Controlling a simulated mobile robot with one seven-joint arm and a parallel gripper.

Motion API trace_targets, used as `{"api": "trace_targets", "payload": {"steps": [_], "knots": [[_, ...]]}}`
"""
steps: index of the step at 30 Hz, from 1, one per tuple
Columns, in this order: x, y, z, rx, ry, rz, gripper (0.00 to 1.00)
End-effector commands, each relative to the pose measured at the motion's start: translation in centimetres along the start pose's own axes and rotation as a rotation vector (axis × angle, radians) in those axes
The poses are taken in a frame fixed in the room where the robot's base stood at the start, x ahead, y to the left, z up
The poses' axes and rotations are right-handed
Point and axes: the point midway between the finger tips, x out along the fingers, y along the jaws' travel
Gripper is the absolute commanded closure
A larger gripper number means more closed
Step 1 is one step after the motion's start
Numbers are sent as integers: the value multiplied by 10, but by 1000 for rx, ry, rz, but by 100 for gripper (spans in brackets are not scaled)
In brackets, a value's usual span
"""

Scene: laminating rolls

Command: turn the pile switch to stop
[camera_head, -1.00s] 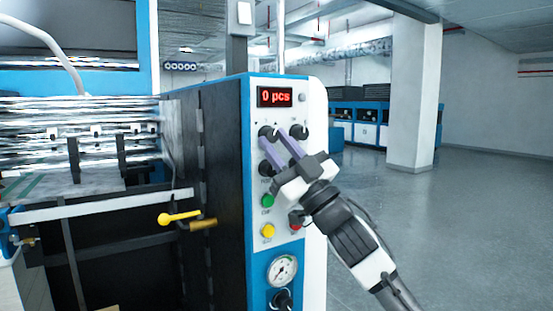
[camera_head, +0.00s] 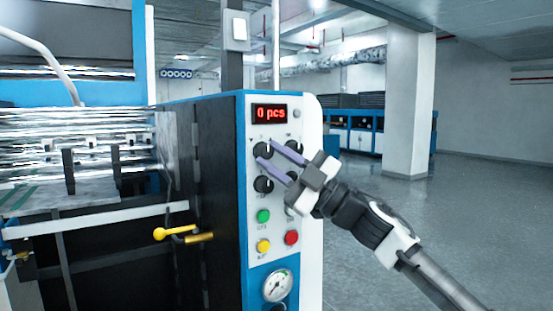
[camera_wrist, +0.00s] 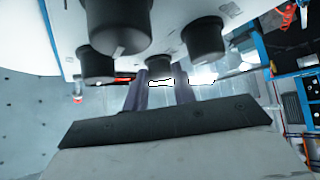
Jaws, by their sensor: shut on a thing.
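The control panel (camera_head: 308,230) carries black rotary switches in two rows under a red display (camera_head: 270,113) reading "0 pcs". Their labels are too small to read, so I cannot tell which is the pile switch. My gripper (camera_head: 267,153) reaches in from the right, its two purple fingers around the upper left switch (camera_head: 262,148). In the wrist view a black knob (camera_wrist: 158,68) sits between the fingers. The upper right switch (camera_head: 295,146) and lower left switch (camera_head: 263,184) are free. The lower right one is largely hidden by my gripper.
The floor (camera_head: 450,220) to the right is clear.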

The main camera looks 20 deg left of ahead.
Motion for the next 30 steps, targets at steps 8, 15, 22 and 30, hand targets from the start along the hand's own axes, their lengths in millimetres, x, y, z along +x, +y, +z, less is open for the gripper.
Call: {"api": "trace_targets", "payload": {"steps": [8, 15, 22, 30], "knots": [[0, 0, 0, 0, 1, 0, 96], [0, 0, 0, 0, 1, 1, 52], [-2, 0, 0, 0, 0, 1, 52], [-43, -2, 3, -3, -2, 5, 52]]}}
